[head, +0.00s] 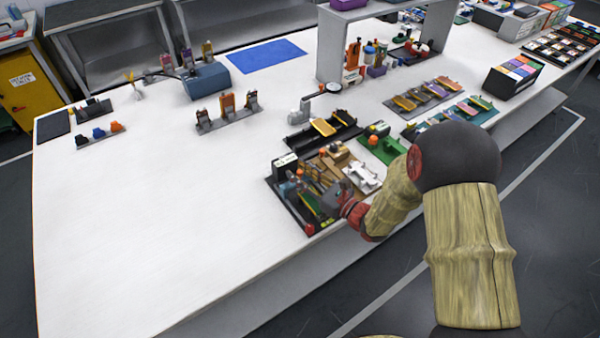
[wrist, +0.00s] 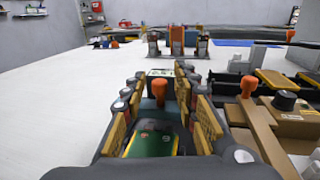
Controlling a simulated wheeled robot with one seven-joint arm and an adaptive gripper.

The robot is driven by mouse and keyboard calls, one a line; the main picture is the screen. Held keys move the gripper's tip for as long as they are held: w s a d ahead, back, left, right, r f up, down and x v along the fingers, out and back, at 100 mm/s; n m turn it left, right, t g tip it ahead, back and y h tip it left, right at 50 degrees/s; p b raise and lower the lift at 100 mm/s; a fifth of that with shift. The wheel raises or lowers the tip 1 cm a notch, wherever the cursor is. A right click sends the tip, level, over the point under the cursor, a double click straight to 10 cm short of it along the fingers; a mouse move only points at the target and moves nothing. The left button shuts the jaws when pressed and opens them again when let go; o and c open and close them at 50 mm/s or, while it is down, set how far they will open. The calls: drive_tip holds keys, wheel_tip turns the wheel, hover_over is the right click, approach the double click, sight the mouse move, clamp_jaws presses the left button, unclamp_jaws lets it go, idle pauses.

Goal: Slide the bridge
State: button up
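My gripper (wrist: 161,82) is open in the wrist view, with yellow-padded fingers on both sides of an orange knob (wrist: 160,89) on a dark teal block. A green plate (wrist: 153,141) lies nearer, between the fingers. I cannot tell whether the pads touch the block. To the right, a brown bar (wrist: 262,135) has another orange knob; I cannot tell which piece is the bridge. In the head view, my gripper (head: 333,198) is low over the crowded dark fixture (head: 285,198) at the table's front edge, and hides part of it.
A white bracket (head: 362,177) and a green board (head: 381,150) stand right of the fixture. A black tray with a yellow piece (head: 324,127) lies behind it. A rack of clamps (head: 227,112) stands farther back.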

drive_tip(key=v, duration=1.2)
drive_tip(key=shift+o, duration=0.3)
